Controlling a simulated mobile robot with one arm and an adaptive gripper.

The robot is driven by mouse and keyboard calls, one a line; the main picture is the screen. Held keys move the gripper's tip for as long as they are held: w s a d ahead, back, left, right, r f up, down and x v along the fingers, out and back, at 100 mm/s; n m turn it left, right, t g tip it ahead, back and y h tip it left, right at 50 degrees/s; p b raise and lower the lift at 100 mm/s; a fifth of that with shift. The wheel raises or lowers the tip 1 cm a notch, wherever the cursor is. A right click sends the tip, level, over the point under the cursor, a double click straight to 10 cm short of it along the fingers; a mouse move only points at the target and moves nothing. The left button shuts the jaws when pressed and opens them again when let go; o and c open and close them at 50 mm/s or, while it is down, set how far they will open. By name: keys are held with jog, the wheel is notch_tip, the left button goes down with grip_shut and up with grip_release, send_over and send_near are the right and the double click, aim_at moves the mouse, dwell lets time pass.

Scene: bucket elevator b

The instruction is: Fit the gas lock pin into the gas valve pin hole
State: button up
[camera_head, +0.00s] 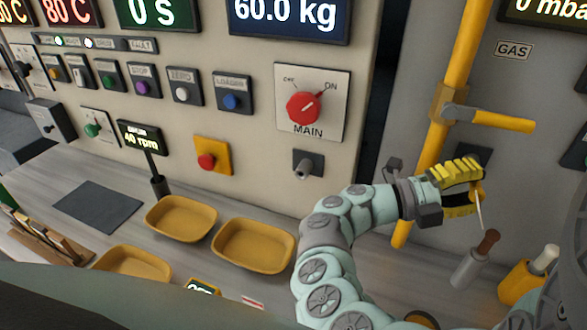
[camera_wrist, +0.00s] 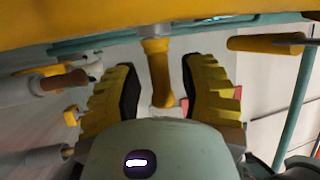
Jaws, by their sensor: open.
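My gripper (camera_head: 476,188) is open just below the valve, right of the pipe. A small orange-yellow piece with a thin pale stem (camera_head: 480,208) shows at its fingertips, probably the lock pin; I cannot tell whether it touches the fingers. In the wrist view a yellow rod with a grey collar (camera_wrist: 158,70) lies between the spread fingers (camera_wrist: 160,92). I cannot make out the pin hole.
A grey cylinder with a brown handle (camera_head: 467,268) and a yellow holder with a white handle (camera_head: 522,282) stand below my gripper. Yellow trays (camera_head: 254,246) sit on the counter to the left.

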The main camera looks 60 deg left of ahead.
jog(key=v, duration=0.6)
jog(key=shift+s+a, duration=0.2)
jog(key=shift+s, duration=0.1)
jog(key=shift+s, duration=0.1)
dwell(0.3)
